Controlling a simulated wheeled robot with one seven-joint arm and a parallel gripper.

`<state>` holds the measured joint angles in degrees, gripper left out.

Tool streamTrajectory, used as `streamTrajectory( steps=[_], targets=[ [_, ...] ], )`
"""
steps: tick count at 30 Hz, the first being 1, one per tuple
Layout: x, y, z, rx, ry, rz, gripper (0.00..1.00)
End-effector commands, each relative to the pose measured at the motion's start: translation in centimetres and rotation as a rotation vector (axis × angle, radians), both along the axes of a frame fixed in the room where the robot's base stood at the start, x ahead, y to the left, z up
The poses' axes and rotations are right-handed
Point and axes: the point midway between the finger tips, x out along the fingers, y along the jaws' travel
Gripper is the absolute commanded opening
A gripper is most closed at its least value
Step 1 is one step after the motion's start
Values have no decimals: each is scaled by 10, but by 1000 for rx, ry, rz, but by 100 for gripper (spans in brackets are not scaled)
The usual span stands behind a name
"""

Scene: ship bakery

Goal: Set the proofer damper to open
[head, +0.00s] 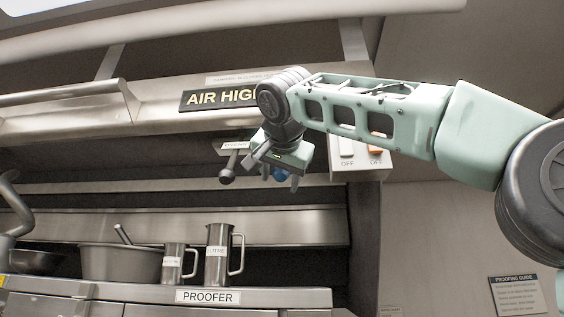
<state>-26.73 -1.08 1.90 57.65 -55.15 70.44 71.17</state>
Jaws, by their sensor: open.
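A short lever with a dark round knob (227,177) sticks out to the lower left below the hood, under a small label plate (235,146) too small to read surely. I cannot tell whether this lever is the damper control. My gripper (281,176) is just right of the knob, pointing down, with its fingers apart. The proofer label (207,297) is on the steel front at the bottom. My wrist hides part of the hood and the sign.
An "AIR HIGH" sign (218,97) is on the hood. A switch box (360,172) with two switches marked OFF is right of my gripper. A steel rail (70,97) runs at left. Two labelled jugs (218,253) and a pan (120,263) stand below.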

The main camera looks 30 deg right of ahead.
Motion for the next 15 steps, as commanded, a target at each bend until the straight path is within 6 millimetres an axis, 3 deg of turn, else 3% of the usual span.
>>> streamTrajectory(
  steps=[15],
  targets=[
    [-98,46,28,3,1,6,53]
  ],
)
